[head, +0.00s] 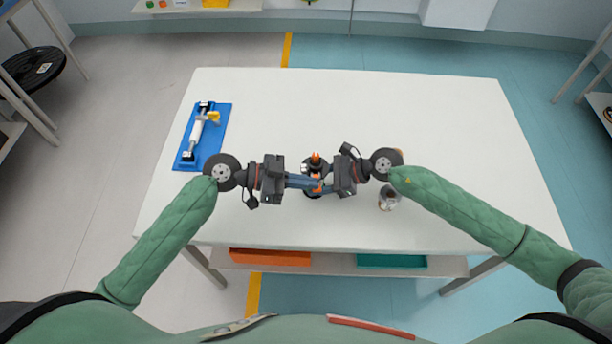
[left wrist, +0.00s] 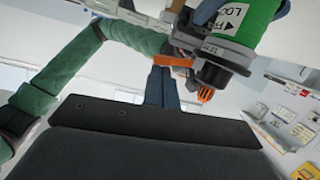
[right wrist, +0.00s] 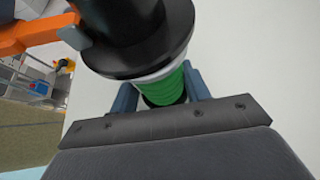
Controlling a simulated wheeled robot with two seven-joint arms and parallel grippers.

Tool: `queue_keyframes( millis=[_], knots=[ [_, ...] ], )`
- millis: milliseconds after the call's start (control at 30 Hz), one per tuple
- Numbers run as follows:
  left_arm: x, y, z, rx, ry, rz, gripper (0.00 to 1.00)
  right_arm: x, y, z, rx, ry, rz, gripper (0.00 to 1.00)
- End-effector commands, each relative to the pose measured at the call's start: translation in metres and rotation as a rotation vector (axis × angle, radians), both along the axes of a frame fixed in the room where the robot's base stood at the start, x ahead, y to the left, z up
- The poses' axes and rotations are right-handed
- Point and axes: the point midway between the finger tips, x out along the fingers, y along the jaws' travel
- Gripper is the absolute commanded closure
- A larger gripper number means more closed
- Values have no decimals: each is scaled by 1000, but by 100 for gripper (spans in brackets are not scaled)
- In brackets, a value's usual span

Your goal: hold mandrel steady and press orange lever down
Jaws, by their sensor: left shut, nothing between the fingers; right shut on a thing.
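The mandrel (head: 313,168) is a dark upright post with an orange top near the table's middle, partly hidden by my grippers. In the right wrist view its black flange (right wrist: 130,60) sits over a green ribbed part, and my right gripper (right wrist: 162,88) is shut around that green part. The orange lever (left wrist: 176,61) sticks out sideways from the mandrel; it also shows in the right wrist view (right wrist: 35,34). My left gripper (left wrist: 161,72) is shut and empty, its fingertips right at the lever. I cannot tell whether they touch it.
A blue base (head: 190,158) with a white roller and yellow handle lies on the table's left. A small clear and metallic cup-like thing (head: 388,200) stands near my right wrist. The white table (head: 400,100) is clear at the back. Orange (head: 270,258) and teal (head: 392,261) bins sit below.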

Motion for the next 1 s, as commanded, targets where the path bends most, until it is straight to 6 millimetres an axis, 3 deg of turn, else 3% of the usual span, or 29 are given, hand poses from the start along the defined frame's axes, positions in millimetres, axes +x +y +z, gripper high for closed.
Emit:
queue_keyframes(
  millis=[367, 800, 1000],
  knots=[
    [0, 9, 2, 2, 7, 1, 100, 0, 0, 0, 0, 0, 0, 66],
    [-3, 75, 18, 2, 6, 0, 100, 0, 0, 0, 0, 0, 0, 66],
    [-3, 93, 23, 0, 6, 0, 100, 0, 0, 0, 0, 0, 0, 66]
  ],
)
